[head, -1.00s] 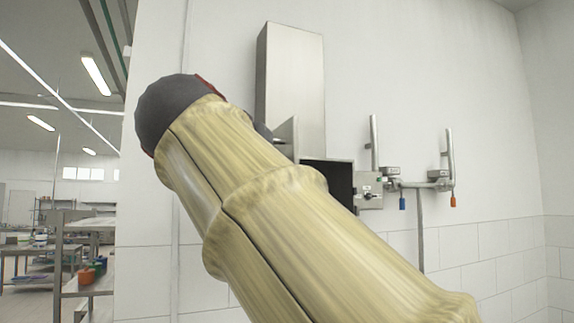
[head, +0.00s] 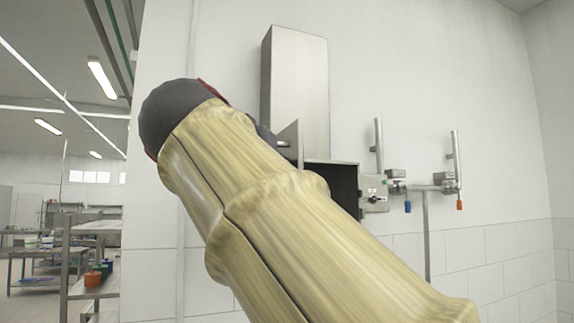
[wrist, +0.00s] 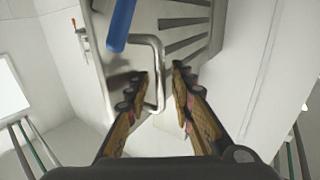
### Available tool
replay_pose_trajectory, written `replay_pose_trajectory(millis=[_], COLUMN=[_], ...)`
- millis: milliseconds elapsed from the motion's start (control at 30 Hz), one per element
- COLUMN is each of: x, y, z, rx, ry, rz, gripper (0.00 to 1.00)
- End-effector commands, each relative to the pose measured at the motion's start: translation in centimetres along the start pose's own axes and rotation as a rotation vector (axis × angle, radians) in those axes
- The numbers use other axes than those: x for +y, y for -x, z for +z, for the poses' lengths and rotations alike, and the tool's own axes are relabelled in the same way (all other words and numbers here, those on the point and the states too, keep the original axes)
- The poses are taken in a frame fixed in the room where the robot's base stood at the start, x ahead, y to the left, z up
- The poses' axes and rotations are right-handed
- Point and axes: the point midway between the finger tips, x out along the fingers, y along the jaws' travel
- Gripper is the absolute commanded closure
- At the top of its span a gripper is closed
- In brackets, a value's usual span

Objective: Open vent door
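The vent door (wrist: 185,25) is a metal panel with several dark slots, seen close up in the wrist view. Its bent metal bar handle (wrist: 160,75) runs between my two fingers. My gripper (wrist: 160,80) is open around the handle, with gaps visible beside the bar. In the head view, my arm covers the gripper and most of the door. A slanted metal panel (head: 291,142), perhaps the door, shows past my arm. Beside it is a metal box with a dark opening (head: 342,182).
A tall metal duct (head: 300,90) rises on the white wall. A small control box (head: 373,192) and pipes with a blue (head: 407,206) and an orange handle (head: 459,205) are on the right. A blue bar (wrist: 120,22) crosses the wrist view. Shelves (head: 95,228) stand far left.

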Motion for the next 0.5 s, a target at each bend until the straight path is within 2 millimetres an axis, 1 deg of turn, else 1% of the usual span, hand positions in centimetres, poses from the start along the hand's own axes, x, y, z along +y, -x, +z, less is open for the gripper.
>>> replay_pose_trajectory(millis=[67, 167, 400, 500], x=[0.0, -0.1, -0.1, -0.2], y=[0.2, 1.1, 5.0, 6.2], z=[0.0, -0.1, 0.0, 0.0], rx=[0.0, 0.0, 0.0, 0.0], ry=[0.0, -0.001, -0.001, 0.0], rz=[-0.001, -0.003, -0.005, -0.003], gripper=[0.76, 0.76, 0.76, 0.76])
